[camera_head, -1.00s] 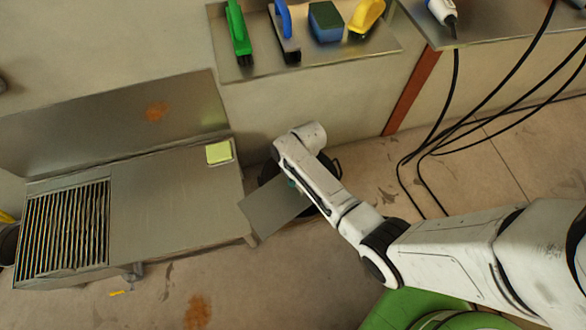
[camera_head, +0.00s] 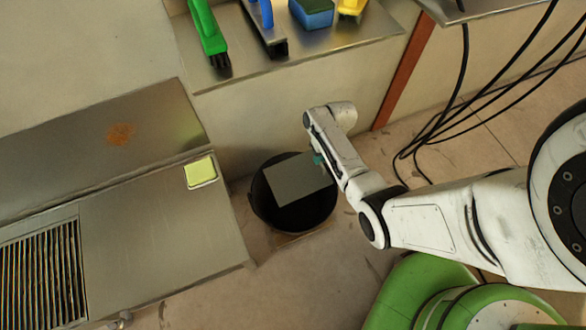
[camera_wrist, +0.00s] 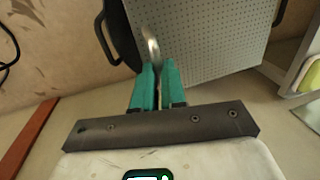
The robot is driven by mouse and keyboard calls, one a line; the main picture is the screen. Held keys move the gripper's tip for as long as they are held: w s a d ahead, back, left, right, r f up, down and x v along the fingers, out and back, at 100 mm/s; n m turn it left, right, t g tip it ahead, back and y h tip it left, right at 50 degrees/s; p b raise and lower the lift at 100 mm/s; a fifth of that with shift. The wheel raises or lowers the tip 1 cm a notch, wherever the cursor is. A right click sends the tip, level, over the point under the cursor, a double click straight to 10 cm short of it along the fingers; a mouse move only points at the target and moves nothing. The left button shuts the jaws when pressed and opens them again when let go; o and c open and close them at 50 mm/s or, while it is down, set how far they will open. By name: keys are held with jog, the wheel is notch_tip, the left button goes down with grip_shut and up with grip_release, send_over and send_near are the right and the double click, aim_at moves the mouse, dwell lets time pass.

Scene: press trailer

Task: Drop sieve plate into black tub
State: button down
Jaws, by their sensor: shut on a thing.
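The sieve plate (camera_head: 297,180) is a flat grey sheet, held over the black tub (camera_head: 263,208) in the head view. The tub is round and stands on the floor, its dark rim showing around the plate. In the wrist view the plate (camera_wrist: 215,40) shows its many small holes and covers most of the tub; part of the dark tub rim and a handle (camera_wrist: 104,38) show at its left. My gripper (camera_wrist: 156,75) has teal fingers shut on the plate's edge piece, a metal loop. In the head view the fingers (camera_head: 318,160) are mostly hidden by my arm.
A steel sink unit (camera_head: 150,235) with a grate (camera_head: 45,265) stands left of the tub; a yellow-green sponge (camera_head: 200,171) lies on it. A steel shelf (camera_head: 330,45) above holds brushes (camera_head: 208,30) and a blue sponge (camera_head: 312,12). Black cables (camera_head: 440,120) hang at the right.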

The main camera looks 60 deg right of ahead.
jog(key=shift+f+b, duration=1.95)
jog(key=shift+f, duration=0.25)
jog(key=c, duration=1.1)
grip_release()
notch_tip(320, 180, up, 11)
jog(key=s+d+p, duration=0.1)
jog(key=p, duration=0.3)
jog(key=shift+d+f, duration=0.2)
jog(key=shift+d, duration=0.15)
